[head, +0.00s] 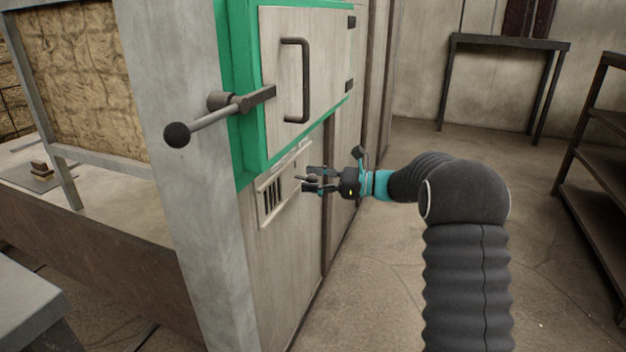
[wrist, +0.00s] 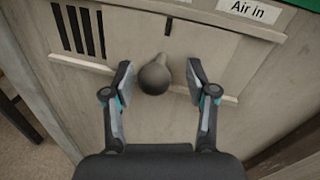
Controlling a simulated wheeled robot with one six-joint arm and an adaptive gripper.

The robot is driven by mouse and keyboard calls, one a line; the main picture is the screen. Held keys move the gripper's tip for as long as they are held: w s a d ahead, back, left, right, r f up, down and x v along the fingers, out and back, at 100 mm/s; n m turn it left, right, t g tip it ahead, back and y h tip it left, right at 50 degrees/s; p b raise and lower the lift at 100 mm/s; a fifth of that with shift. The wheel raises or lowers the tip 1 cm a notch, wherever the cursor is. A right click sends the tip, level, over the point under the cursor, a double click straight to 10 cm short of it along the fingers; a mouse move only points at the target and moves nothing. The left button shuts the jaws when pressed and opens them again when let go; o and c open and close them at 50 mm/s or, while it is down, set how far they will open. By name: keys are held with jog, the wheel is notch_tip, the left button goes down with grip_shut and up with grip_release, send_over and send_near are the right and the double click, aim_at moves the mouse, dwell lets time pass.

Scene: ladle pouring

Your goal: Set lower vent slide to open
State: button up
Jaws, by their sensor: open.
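The lower vent slide is a pale plate (wrist: 205,44) in rails on the furnace front, below the green door frame. A dark round knob (wrist: 154,79) stands out from the plate. Dark vent slots (wrist: 78,30) show uncovered to the left of the plate; they also show in the head view (head: 271,195). My gripper (wrist: 158,80) is open, with one finger on each side of the knob. Both fingers look apart from the knob. In the head view my gripper (head: 308,182) is in front of the vent, partly hiding the plate.
An "Air in" label (wrist: 256,10) is at the upper right of the vent. Above the vent, a door with a dark handle (head: 297,80) and a ball-ended latch lever (head: 213,118) stick out. A dark shelf (head: 600,160) stands at the right. The floor between is clear.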

jog(key=s+d, duration=0.2)
jog(key=d, duration=1)
jog(key=shift+s+a, duration=0.1)
jog(key=s+f+n+g+h, duration=0.1)
jog(key=s+f+n+h, duration=0.25)
jog(key=f, duration=0.65)
jog(key=s+f+n+g+h, duration=0.2)
jog(key=s+n+h, duration=0.15)
jog(key=s, duration=0.45)
jog(key=s+d+r+n+t+h+p, duration=0.1)
jog(key=s+r+n+h, duration=0.2)
jog(key=s, duration=0.6)
jog(key=s+d+r+n+t+h+p, duration=0.1)
jog(key=s+r+n+h, duration=0.3)
jog(key=s, duration=0.6)
jog(key=s+d+r+n+t+h+p, duration=0.1)
jog(key=s+r+n+t+h+p, duration=0.1)
jog(key=s+r, duration=0.5)
jog(key=shift+s+n+t+h, duration=0.6)
jog(key=shift+s+n+h, duration=0.3)
jog(key=shift+s, duration=0.5)
